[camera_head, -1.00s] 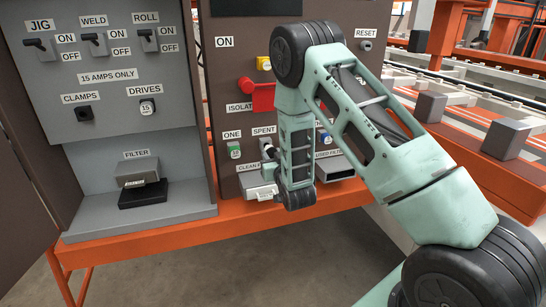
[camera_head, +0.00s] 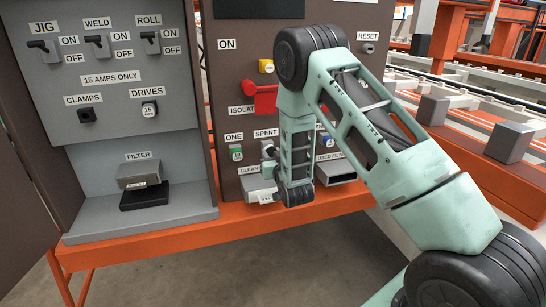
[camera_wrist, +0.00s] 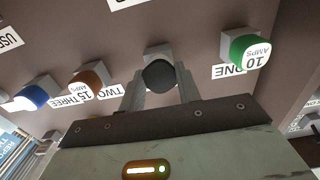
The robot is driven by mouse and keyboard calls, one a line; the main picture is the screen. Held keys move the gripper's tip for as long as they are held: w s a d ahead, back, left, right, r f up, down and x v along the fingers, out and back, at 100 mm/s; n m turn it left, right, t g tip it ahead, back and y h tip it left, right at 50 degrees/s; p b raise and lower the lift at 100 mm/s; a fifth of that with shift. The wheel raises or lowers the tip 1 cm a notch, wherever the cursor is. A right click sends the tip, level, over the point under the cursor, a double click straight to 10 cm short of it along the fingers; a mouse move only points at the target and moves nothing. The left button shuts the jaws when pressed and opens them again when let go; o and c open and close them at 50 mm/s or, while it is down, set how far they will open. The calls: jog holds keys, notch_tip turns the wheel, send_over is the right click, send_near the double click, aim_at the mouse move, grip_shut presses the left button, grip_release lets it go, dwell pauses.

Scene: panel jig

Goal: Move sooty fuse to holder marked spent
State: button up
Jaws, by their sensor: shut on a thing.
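The sooty fuse (camera_wrist: 160,75) is a dark, round-ended plug in the wrist view. My gripper (camera_wrist: 160,84) is shut on it, with one grey finger on each side. A grey square holder (camera_wrist: 157,50) shows right behind the fuse; I cannot tell whether the fuse is seated in it. In the head view, the SPENT label (camera_head: 265,133) is on the brown panel, and my gripper (camera_head: 268,158) is just below it, close to the panel. There the fuse is too small to make out clearly.
A green fuse (camera_wrist: 249,51) sits in the holder marked ONE, close to my fingers. Brown (camera_wrist: 86,82) and blue (camera_wrist: 31,97) fuses are on the other side. Below the holders a grey clean-filter box (camera_head: 260,190) juts out. A red isolator handle (camera_head: 262,98) is above.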

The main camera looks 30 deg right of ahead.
jog(key=shift+w+d, duration=0.1)
jog(key=shift+w, duration=0.3)
jog(key=o, duration=1.1)
jog(key=shift+o, duration=0.2)
jog(key=shift+s, duration=0.1)
jog(key=p+v, duration=0.2)
jog(key=v, duration=1.5)
jog(key=shift+s+r, duration=0.1)
jog(key=shift+s, duration=0.05)
